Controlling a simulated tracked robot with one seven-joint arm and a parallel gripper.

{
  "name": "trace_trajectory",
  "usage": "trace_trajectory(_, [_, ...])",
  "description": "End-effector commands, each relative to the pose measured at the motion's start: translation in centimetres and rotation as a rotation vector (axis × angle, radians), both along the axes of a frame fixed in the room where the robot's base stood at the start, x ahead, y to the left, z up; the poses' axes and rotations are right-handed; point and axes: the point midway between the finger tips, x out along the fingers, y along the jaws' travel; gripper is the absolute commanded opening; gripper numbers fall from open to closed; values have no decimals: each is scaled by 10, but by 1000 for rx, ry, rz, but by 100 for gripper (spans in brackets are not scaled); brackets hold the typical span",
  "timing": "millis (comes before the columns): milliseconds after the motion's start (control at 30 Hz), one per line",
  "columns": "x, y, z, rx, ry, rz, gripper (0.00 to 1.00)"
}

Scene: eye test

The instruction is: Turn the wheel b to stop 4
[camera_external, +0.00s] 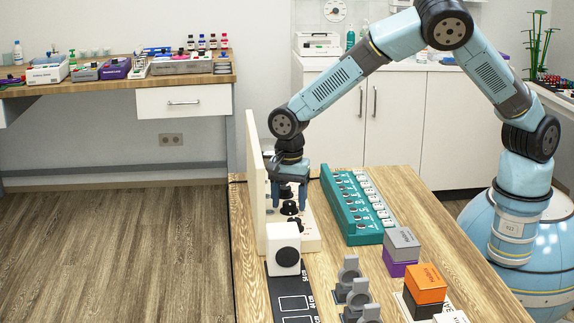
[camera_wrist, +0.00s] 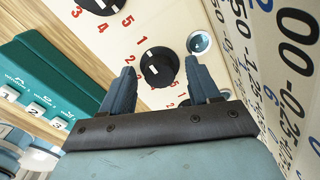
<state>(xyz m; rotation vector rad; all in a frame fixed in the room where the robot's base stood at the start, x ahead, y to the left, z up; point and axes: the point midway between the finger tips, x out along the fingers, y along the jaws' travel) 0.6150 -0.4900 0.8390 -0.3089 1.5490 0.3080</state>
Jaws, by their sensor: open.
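My gripper (camera_external: 289,205) points down over a pale panel (camera_external: 311,243) with black wheels, beside an upright cream board. In the wrist view my gripper (camera_wrist: 160,82) is open, its two fingers apart on either side of a black wheel (camera_wrist: 160,62) with a white pointer mark. I cannot tell whether the fingers touch it. Red numbers ring this wheel, partly hidden by the fingers. A second black wheel (camera_wrist: 99,3) is cut off at the top edge, with red 3, 4 and 5 near it. No wheel letter is readable, so I cannot tell which is b.
A round lens (camera_wrist: 200,43) sits right of the wheel. A printed board (camera_wrist: 285,70) rises close on the right. A teal rack (camera_external: 345,205) stands right of the panel. A white cube (camera_external: 283,262), grey holders (camera_external: 352,272) and an orange box (camera_external: 426,280) stand in front.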

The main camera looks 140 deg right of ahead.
Motion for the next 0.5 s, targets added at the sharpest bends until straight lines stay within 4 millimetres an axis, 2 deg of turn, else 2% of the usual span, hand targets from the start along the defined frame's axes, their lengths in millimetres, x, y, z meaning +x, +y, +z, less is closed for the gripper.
trace_trajectory(67, [0, 0, 0, 0, 0, 0, 61])
trace_trajectory(500, [0, 0, 0, -1, 0, 0, 19])
